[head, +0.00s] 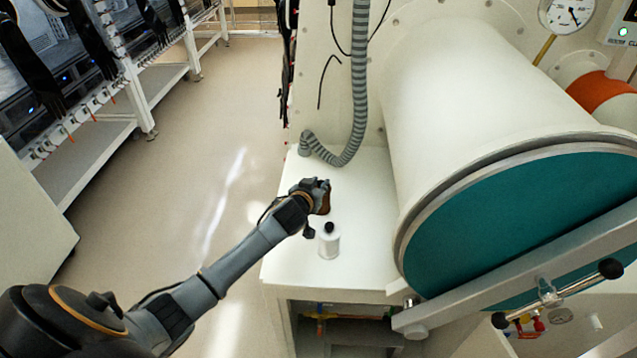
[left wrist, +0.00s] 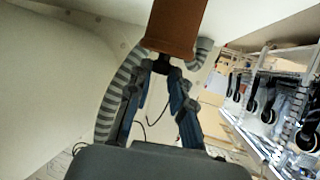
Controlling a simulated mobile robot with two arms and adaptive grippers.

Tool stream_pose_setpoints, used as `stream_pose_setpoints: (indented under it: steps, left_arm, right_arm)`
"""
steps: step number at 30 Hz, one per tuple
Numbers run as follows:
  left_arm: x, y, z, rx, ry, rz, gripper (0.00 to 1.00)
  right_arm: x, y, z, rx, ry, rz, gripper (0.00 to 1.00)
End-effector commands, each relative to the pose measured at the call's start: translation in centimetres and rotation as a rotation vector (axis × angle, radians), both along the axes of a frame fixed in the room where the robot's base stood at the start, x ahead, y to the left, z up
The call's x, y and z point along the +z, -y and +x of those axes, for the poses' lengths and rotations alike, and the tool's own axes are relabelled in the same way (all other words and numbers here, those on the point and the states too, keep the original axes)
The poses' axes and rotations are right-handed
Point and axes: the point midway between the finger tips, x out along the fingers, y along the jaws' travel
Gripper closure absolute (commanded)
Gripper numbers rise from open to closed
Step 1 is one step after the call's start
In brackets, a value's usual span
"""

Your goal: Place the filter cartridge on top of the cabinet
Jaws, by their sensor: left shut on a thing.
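My left gripper (head: 318,190) is shut on a brown piece (head: 324,202) over the white cabinet's top (head: 362,240). The brown piece looks like the filter cartridge; no label can be read. In the left wrist view it (left wrist: 175,30) shows at the fingertips (left wrist: 160,68), its far end cut off by the frame edge. In the head view the gripper partly hides it, and I cannot tell whether it touches the cabinet top. A small white cylinder with a black knob (head: 329,244) stands upright on the cabinet top, just nearer than the gripper. My right gripper is not in view.
A large white chamber with a teal door (head: 510,220) bounds the cabinet top on the right. A grey ribbed hose (head: 358,100) comes down at its back. Bare cabinet top lies right of and in front of the white cylinder. Open floor (head: 200,150) lies left.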

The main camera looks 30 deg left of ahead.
Motion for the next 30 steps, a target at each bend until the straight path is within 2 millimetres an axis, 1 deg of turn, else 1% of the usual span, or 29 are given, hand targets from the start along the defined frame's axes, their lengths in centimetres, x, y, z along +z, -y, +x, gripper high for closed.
stream_pose_setpoints:
  steps: [4, 7, 8, 9, 11, 19, 22, 26, 30]
  left_arm:
    - [0.0, 0.0, 0.0, 0.0, 0.001, 0.0, 1.0]
    - [-0.3, 0.0, 0.0, 0.0, 0.0, -0.001, 1.0]
    - [-0.4, 0.0, 0.0, 0.0, 0.0, -0.001, 0.77]
    - [-0.3, 0.0, 0.0, 0.0, 0.0, 0.0, 0.69]
    - [-0.3, 0.0, 0.0, 0.0, 0.0, 0.0, 0.57]
    - [-0.2, 0.0, 0.0, 0.0, 0.0, 0.0, 0.56]
    - [0.3, 0.0, 0.0, 0.0, 0.001, 0.001, 0.56]
    - [0.4, 0.3, -1.1, -0.001, 0.0, -0.002, 0.56]
    - [1.3, 0.7, -3.4, -0.002, 0.0, -0.001, 0.56]
  right_arm:
    - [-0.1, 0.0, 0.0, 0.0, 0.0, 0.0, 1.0]
    - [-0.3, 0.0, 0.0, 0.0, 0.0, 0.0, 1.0]
    - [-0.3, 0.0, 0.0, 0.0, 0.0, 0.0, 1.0]
    - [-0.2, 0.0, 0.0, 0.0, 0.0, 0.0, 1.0]
    - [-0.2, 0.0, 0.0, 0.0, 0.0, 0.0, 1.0]
    - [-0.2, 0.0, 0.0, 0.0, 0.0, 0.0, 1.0]
    - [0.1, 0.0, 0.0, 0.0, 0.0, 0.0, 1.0]
    - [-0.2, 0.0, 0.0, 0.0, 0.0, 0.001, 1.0]
    - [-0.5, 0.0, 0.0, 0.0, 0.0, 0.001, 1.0]
